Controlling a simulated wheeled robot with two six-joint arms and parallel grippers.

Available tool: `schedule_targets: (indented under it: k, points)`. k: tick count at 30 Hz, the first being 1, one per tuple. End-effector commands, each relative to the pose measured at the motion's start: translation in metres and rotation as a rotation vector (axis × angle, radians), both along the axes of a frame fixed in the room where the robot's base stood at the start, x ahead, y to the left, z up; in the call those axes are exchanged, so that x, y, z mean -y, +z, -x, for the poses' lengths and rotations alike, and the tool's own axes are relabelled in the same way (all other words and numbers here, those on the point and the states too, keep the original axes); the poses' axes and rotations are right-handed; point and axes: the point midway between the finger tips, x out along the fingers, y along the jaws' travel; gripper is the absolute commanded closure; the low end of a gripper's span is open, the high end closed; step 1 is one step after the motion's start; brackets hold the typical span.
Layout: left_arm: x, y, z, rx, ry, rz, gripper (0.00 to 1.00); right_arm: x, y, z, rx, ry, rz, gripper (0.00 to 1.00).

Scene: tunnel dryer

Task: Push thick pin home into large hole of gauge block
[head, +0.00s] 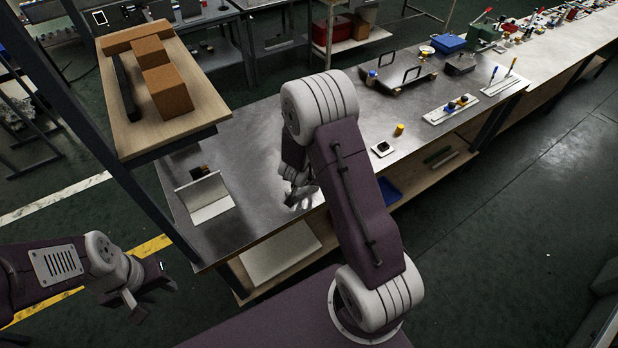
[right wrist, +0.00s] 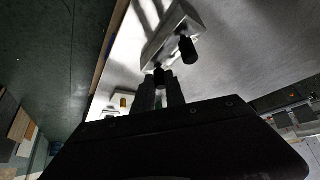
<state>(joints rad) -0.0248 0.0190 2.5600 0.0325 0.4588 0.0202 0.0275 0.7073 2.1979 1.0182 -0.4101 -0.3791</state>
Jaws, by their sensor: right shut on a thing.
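In the right wrist view a pale metal gauge block (right wrist: 158,45) lies on the steel table. A dark pin (right wrist: 188,50) stands out from its right part. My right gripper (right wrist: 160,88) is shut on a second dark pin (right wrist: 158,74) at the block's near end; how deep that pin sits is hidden. I cannot tell which pin is the thick one. In the head view my right gripper (head: 298,194) is low over the table's front part, partly behind my arm, and the block is hard to make out. My left gripper (head: 148,298) is open and empty, off the table at lower left.
A white open case (head: 206,198) stands on the table to the left. A small black-topped plate (head: 382,149) and a yellow cylinder (head: 399,129) stand to the right. A wooden shelf with brown boxes (head: 168,92) rises at upper left. Bare steel lies behind my right arm.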

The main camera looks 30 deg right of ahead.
Motion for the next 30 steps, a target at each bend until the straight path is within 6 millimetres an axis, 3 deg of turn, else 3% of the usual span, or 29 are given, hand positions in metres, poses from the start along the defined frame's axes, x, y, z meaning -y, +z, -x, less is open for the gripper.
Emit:
schedule_targets:
  k: [1,3,14,24,30]
  points:
    - [0.0,-0.001,0.0,0.0,0.0,0.0,0.64,0.0,-0.001,0.0,0.0,0.0,0.0,0.79]
    - [0.0,0.0,0.0,0.0,0.0,0.0,0.64,0.0,0.0,0.0,0.0,0.0,0.0,0.6]
    - [0.0,0.002,0.0,0.0,0.0,0.0,0.64,-0.002,0.005,0.001,0.001,0.001,0.0,0.59]
    - [0.0,0.031,0.0,0.0,0.0,0.0,0.64,-0.026,0.066,0.029,0.002,0.002,0.0,0.59]
    - [0.0,0.035,0.0,0.0,0.0,0.0,0.64,-0.032,0.077,0.037,0.0,0.001,0.0,0.59]
